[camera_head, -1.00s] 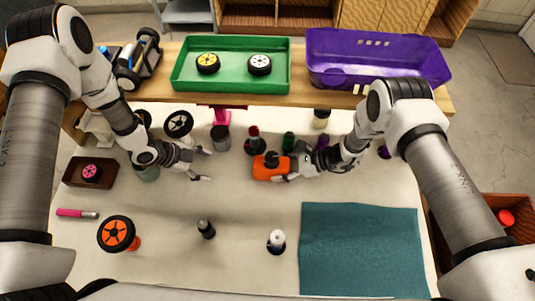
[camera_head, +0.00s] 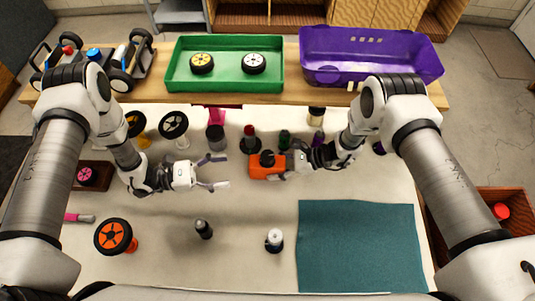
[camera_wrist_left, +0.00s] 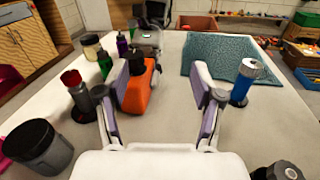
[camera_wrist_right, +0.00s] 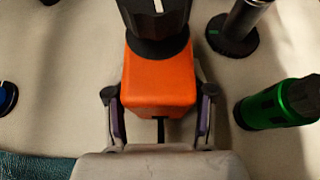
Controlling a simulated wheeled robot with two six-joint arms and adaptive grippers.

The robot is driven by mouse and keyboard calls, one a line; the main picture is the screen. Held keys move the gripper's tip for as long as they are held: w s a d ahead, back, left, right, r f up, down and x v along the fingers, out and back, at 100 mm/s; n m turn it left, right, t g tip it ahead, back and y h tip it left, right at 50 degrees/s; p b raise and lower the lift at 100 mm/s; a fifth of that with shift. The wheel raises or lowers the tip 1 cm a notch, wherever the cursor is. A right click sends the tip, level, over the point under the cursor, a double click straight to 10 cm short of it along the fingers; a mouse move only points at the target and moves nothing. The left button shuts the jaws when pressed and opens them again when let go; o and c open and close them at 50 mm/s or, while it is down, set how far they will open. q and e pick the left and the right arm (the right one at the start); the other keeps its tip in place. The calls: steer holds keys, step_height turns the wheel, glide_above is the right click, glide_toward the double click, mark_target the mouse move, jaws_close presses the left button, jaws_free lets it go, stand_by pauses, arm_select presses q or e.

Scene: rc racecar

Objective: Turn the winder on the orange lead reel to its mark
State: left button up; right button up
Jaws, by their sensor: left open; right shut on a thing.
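The orange lead reel (camera_head: 262,173) stands on the white table near the middle, with a black winder (camera_head: 267,158) on top. In the right wrist view the reel's orange body (camera_wrist_right: 160,82) fills the middle, and the black winder (camera_wrist_right: 156,28) carries a white line. My right gripper (camera_head: 287,164) is shut on the orange body from the right. My left gripper (camera_head: 221,172) is open and empty, left of the reel with its fingers pointing toward it. In the left wrist view the reel (camera_wrist_left: 139,92) is ahead, close to the left finger. The mark itself cannot be made out.
A red-topped dark bottle (camera_head: 249,138), a dark grey jar (camera_head: 216,138) and a green bottle (camera_head: 284,140) stand close behind the reel. A white-topped bottle (camera_head: 274,240) and a teal mat (camera_head: 360,245) lie nearer. The table between them is clear.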

mark_target(268, 155)
arm_select(q)
steer(key=w+d+f+n+t, duration=0.1)
steer(key=w+d, duration=0.1)
steer(key=d, duration=0.2)
steer(key=w+d+f+n+t+y, duration=0.1)
steer(key=w+d, duration=0.2)
steer(key=d, duration=0.1)
steer(key=w+d+f+n+t, duration=0.1)
steer(key=w+d+f+t, duration=0.1)
steer(key=d, duration=0.2)
steer(key=shift+w+d, duration=0.15)
steer(key=shift+w, duration=0.15)
steer(key=c, duration=1.2)
